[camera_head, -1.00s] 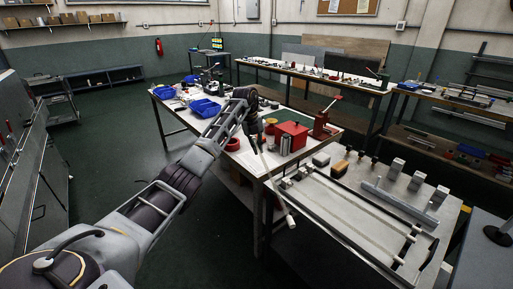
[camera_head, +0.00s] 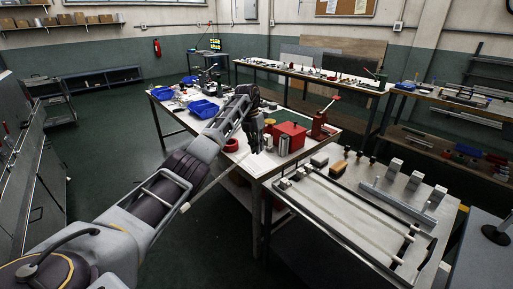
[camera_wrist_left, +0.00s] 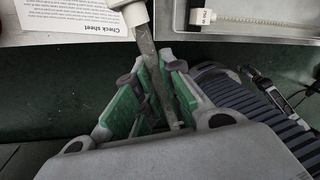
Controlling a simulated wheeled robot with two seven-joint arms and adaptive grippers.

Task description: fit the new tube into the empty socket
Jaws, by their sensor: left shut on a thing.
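My left gripper (camera_head: 256,143) hangs above the near end of the long work table and is shut on a slim tube (camera_head: 205,189). In the head view the tube slants down to the lower left, past the table edge, over the floor. In the left wrist view the tube (camera_wrist_left: 151,58) looks grey and speckled with a pale end cap, between the green pads of the left gripper (camera_wrist_left: 150,95). A long metal frame (camera_head: 340,234) with rails lies on the right-hand table, apart from the tube. I cannot tell which socket is empty. My right gripper is out of view.
A red box (camera_head: 290,137), a red press (camera_head: 321,122) and blue bins (camera_head: 204,109) stand on the work table. A check sheet (camera_wrist_left: 65,20) and another tube (camera_wrist_left: 260,21) show in the wrist view. Grey blocks (camera_head: 415,181) stand behind the frame. Floor at left is clear.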

